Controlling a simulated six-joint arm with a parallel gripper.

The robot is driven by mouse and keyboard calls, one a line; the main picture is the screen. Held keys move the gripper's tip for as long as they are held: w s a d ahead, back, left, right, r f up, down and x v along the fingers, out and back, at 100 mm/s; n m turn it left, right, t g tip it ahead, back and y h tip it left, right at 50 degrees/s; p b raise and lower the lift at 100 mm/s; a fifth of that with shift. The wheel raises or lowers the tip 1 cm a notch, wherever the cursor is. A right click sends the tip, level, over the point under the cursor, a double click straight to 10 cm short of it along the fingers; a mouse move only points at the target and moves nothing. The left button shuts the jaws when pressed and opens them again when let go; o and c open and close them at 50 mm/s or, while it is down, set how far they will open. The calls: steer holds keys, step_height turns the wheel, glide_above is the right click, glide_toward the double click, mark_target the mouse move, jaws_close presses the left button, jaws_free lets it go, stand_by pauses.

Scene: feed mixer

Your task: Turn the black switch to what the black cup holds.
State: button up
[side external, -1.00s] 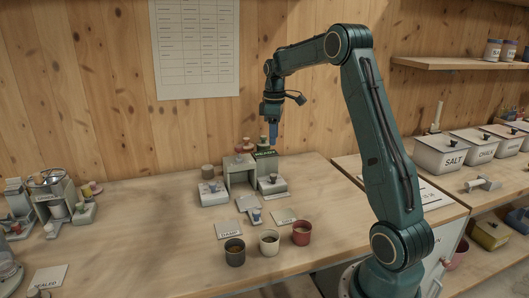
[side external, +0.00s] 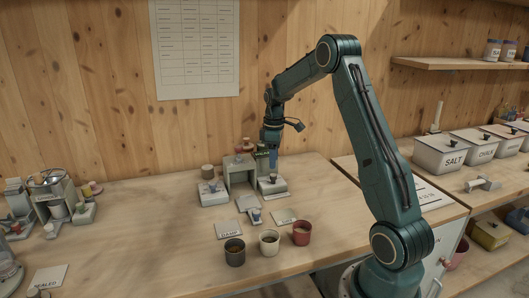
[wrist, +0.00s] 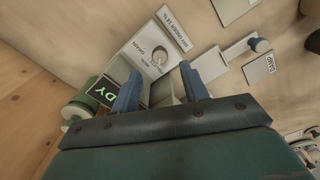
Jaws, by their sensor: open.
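The black cup (side external: 235,252) stands at the front of the bench, with something brownish-orange in it, too small to identify. My gripper (side external: 273,168) points down just above the right switch box (side external: 272,186) of the grey mixer stand (side external: 240,176). In the wrist view my gripper (wrist: 160,82) is open and empty, its two blue fingers apart. A round knob (wrist: 159,57) on a pale plate lettered with GRAIN lies just beyond the fingertips. Another switch box (side external: 212,193) is at the stand's left. I cannot tell which switch is black.
A cream cup (side external: 269,243) and a red cup (side external: 301,233) stand beside the black cup. A DAMP card (side external: 229,229) lies behind the cups. A small slider (side external: 256,216) sits before the stand. A dark green lettered sign (wrist: 105,91) is close to the left finger.

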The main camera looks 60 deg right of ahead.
mark_target(273, 174)
steer(key=shift+f, duration=2.8)
steer(key=shift+c, duration=0.2)
jaws_close()
